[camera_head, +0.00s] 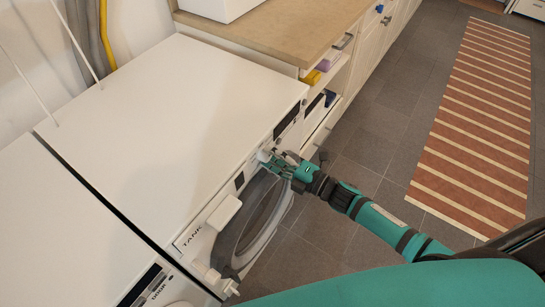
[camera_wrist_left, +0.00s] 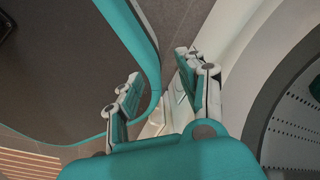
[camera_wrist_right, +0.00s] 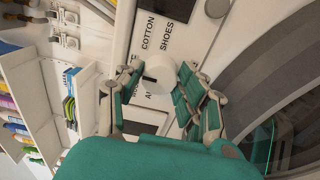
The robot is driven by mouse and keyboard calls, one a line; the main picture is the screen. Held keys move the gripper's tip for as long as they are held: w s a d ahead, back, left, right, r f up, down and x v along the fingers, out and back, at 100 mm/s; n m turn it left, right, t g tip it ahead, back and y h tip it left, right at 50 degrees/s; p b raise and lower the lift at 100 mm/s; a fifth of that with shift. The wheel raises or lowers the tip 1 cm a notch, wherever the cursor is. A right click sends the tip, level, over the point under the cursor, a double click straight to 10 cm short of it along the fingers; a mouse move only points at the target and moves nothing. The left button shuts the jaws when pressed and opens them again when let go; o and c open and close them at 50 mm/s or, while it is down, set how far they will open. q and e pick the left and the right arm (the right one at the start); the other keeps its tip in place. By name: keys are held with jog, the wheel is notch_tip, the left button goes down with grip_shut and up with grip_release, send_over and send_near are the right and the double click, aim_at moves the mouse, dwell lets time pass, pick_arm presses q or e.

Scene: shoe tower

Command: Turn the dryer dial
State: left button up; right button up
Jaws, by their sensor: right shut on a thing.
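The white dryer (camera_head: 170,90) stands against the wall, its round door on the front. In the right wrist view its panel carries a white round dial (camera_wrist_right: 156,78) with a short dark mark. Labels such as COTTON and SHOES surround the dial; others are partly hidden. My right gripper (camera_wrist_right: 157,84) has its fingers on both sides of the dial and is shut on it. In the head view this gripper (camera_head: 276,163) is at the dryer's front. My left gripper (camera_wrist_left: 157,88) is open and empty, beside a machine's round door rim.
A second white machine (camera_head: 70,240) stands beside the dryer. Beyond the dryer is a wooden counter (camera_head: 270,38) with drawers, one pulled out. In the right wrist view shelves (camera_wrist_right: 40,100) hold several bottles. A striped rug (camera_head: 475,130) lies on the clear tiled floor.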

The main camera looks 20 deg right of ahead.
jog(key=shift+f, duration=0.1)
jog(key=o, duration=1.2)
jog(key=shift+c, duration=0.2)
jog(key=shift+s, duration=0.1)
jog(key=v, duration=1.2)
jog(key=s+d+f+m+g+h, duration=0.1)
jog(key=s+d+f+m+h, duration=0.3)
jog(key=f, duration=0.6)
jog(key=s+d+f+m+g+h, duration=0.2)
jog(key=f+m, duration=0.4)
jog(key=f, duration=0.3)
jog(key=s+d+f+m+g+h, duration=0.15)
jog(key=f+m+h, duration=0.3)
jog(key=f, duration=0.55)
jog(key=s+a+f+m+g, duration=0.2)
jog(key=s+f, duration=0.3)
jog(key=s, duration=0.3)
jog(key=s+a+f+m+g, duration=0.2)
jog(key=s+f, duration=0.3)
jog(key=s, duration=0.4)
jog(key=s+a+f+m+g, duration=0.2)
jog(key=s+f+m+g, duration=0.2)
jog(key=s, duration=0.5)
jog(key=shift+a+f+m+g, duration=0.25)
jog(key=shift+f+m+g, duration=0.1)
jog(key=shift+f, duration=0.2)
